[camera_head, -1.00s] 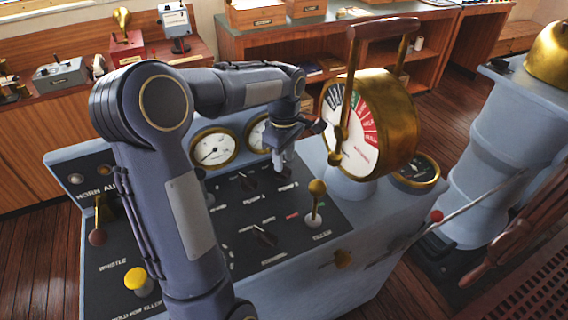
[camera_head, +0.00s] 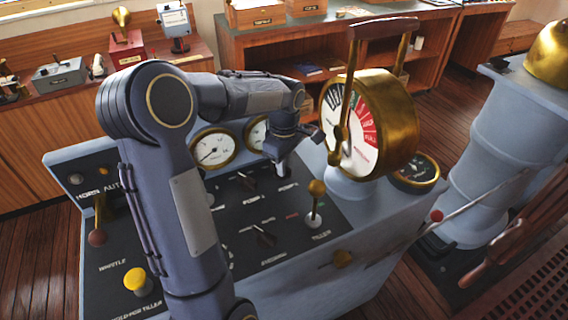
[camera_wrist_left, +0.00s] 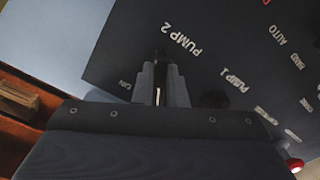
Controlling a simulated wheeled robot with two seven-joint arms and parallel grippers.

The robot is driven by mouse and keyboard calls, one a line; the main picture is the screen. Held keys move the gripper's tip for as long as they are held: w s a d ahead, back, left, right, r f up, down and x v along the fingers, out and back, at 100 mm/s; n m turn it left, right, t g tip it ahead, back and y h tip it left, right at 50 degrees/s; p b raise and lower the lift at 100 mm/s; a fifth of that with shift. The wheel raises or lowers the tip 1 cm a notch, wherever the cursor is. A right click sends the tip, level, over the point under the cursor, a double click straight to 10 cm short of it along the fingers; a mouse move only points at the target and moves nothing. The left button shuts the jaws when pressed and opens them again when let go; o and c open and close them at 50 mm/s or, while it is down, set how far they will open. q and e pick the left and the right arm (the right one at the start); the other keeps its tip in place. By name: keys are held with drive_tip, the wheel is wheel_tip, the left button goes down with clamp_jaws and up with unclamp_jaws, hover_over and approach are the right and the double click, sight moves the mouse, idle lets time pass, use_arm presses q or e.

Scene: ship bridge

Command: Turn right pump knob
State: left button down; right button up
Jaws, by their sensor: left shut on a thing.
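The right pump knob, by the "PUMP 2" label, sits on the black panel (camera_head: 225,225) and is mostly hidden by my left gripper (camera_head: 283,166). In the wrist view a dark bit of this knob (camera_wrist_left: 160,56) shows at the tips of my left gripper (camera_wrist_left: 160,72). The fingers point down at the panel and are shut on the knob. The "PUMP 1" knob (camera_head: 247,183) is just to the left in the head view. It also shows as a dark shape (camera_wrist_left: 213,100) right of the fingers in the wrist view. My right gripper is not in view.
A brass telegraph dial (camera_head: 372,125) stands close to the right of my gripper. Round gauges (camera_head: 213,148) are behind it. A brass-topped tiller lever (camera_head: 316,190) and another dark knob (camera_head: 264,236) are in front. A yellow button (camera_head: 136,279) is at the front left.

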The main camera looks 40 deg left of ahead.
use_arm(q)
drive_tip(key=m, duration=0.5)
drive_tip(key=shift+s+r+m+p, duration=0.1)
drive_tip(key=shift+s+m+p, duration=0.1)
drive_tip(key=shift+m+p, duration=0.1)
drive_tip(key=m, duration=0.6)
drive_tip(key=shift+s+a+p, duration=0.2)
drive_tip(key=shift+a+p, duration=0.05)
drive_tip(key=shift+p, duration=0.1)
drive_tip(key=shift+m, duration=0.3)
drive_tip(key=c, duration=1.5)
unclamp_jaws()
drive_tip(key=shift+o, duration=0.2)
wheel_tip(320, 180, up, 8)
